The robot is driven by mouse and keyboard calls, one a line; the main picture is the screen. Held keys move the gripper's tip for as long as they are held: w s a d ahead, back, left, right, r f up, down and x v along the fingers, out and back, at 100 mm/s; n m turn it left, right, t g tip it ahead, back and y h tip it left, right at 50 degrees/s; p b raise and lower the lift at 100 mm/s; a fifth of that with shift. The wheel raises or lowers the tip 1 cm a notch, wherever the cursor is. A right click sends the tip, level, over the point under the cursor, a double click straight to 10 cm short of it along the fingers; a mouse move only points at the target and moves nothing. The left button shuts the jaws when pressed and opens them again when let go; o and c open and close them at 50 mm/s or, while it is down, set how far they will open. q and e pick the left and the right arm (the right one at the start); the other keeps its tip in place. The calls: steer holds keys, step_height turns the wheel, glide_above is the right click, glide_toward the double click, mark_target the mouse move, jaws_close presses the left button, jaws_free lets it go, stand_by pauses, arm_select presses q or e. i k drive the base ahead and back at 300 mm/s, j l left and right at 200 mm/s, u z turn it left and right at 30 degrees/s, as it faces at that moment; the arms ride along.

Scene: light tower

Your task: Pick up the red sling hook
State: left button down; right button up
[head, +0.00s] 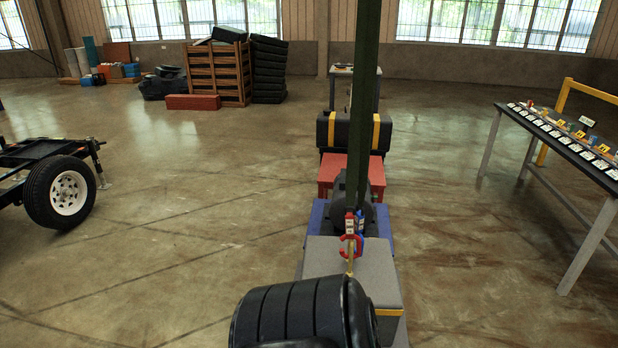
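The red sling hook (350,246) is small and shows near the middle of the head view, low in the picture. It is at the lower end of a dark green vertical strap or post (364,100) that comes down from the top edge. A small blue piece (361,222) is right beside its upper part. A thin gold-coloured piece (350,266) shows just below the hook; I cannot tell whether they are joined. Neither of my grippers is in view.
A long table (572,155) stands at right, a wheeled trailer (45,165) at left. Floor is clear either side.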

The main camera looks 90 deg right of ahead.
mark_target(350, 216)
steer(key=z, duration=1.85)
steer(key=k+j+z, duration=0.1)
steer(key=j+z, duration=0.35)
steer(key=k+j+z, duration=0.15)
steer(key=z, duration=0.3)
